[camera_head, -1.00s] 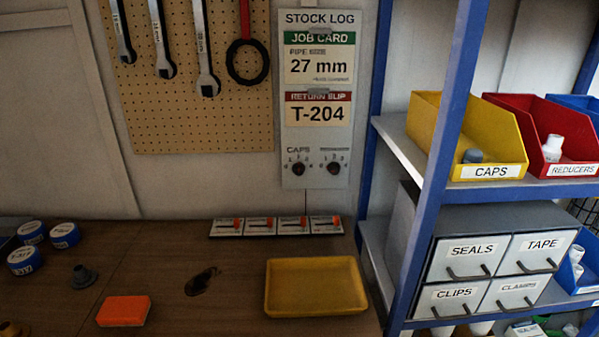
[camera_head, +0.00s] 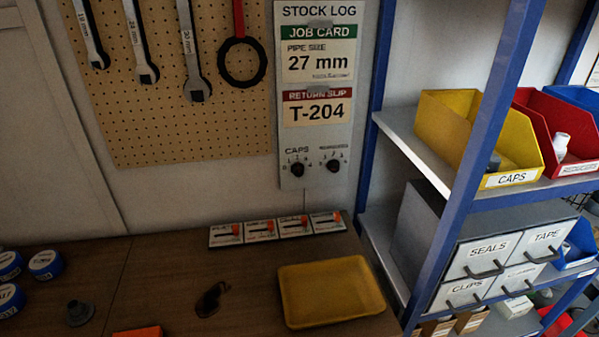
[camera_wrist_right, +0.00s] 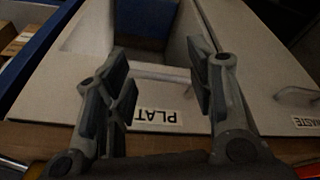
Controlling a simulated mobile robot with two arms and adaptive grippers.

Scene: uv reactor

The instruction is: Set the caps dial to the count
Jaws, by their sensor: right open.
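The caps dial (camera_head: 297,169) is a dark round knob low on the left of the stock log panel (camera_head: 317,95), under the word CAPS. Small marks ring it, too small to read, and I cannot tell its exact setting. A second dial (camera_head: 333,165) sits to its right. The yellow CAPS bin (camera_head: 463,130) stands on the shelf with a grey cap (camera_head: 494,162) visible inside; its front wall may hide more. My right gripper (camera_wrist_right: 163,85) is open and empty in the right wrist view, above a light surface with a PLAT label. My left gripper is not in view.
A yellow tray (camera_head: 330,318) lies on the bench (camera_head: 170,262), below the panel. Switch units (camera_head: 260,230) line the wall at the bench's back. The blue shelf post (camera_head: 480,140) stands right of the panel. Wrenches (camera_head: 190,60) hang on the pegboard.

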